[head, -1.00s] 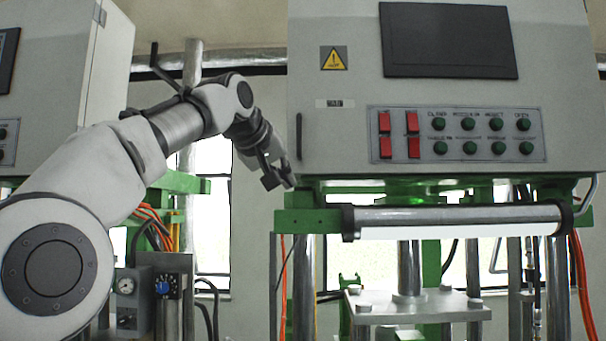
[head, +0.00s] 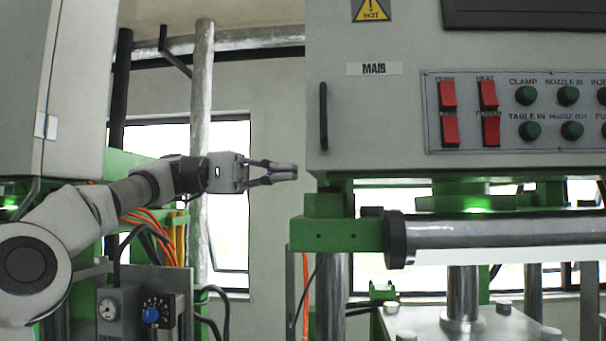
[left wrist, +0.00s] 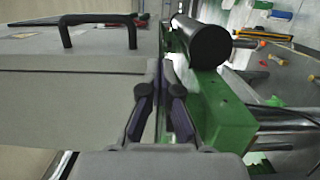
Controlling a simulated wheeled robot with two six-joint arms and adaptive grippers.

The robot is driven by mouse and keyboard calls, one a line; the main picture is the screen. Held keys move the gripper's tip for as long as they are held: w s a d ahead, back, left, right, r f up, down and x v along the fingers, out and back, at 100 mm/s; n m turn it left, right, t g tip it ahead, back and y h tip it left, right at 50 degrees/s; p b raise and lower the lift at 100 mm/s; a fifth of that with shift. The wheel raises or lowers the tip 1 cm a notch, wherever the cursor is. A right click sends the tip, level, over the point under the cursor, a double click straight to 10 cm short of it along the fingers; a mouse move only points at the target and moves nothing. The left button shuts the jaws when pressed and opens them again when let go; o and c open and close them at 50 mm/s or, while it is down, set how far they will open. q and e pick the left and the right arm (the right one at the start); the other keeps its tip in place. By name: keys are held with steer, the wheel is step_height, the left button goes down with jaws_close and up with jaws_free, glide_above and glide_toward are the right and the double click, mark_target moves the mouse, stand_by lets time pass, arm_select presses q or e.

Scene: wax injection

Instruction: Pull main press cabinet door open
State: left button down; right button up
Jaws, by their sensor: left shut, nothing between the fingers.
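The main press cabinet (head: 390,110) is a light grey box with a "MAIN" label (head: 374,69). Its front looks shut. A black vertical handle (head: 323,115) sits at its left edge; a black bar handle (left wrist: 97,30) on a grey panel shows in the left wrist view. My left gripper (head: 295,172) is shut and empty. It points right, left of and below the handle, apart from it, near the cabinet's lower left corner. In the left wrist view my gripper's dark fingers (left wrist: 161,88) lie between the grey panel and a green beam. My right gripper is not in view.
A green beam (head: 345,234) and a thick metal cylinder (head: 480,232) with a black end lie just below the cabinet. Red switches (head: 447,112) and green buttons line the front panel. Another grey cabinet (head: 60,80) stands at left, with a gauge box and cables below.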

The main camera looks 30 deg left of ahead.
mark_target(324, 168)
arm_select(q)
steer(key=x, duration=0.2)
steer(key=p+x, duration=0.1)
steer(key=x, duration=0.1)
steer(key=s+x, duration=0.1)
steer(key=x, duration=0.2)
steer(key=shift+d+r+p, duration=0.2)
steer(key=shift+d+p, duration=0.05)
steer(key=shift+p, duration=0.1)
steer(key=shift+s+d, duration=0.15)
steer(key=shift+s, duration=0.05)
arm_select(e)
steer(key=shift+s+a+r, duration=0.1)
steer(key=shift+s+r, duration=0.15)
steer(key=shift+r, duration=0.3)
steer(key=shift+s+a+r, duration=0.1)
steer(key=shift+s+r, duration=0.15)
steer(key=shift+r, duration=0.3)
arm_select(q)
steer(key=shift+w+f, duration=0.1)
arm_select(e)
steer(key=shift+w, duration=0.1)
arm_select(q)
steer(key=shift+s+d+b, duration=0.15)
steer(key=shift+s+b, duration=0.15)
steer(key=shift+b, duration=0.1)
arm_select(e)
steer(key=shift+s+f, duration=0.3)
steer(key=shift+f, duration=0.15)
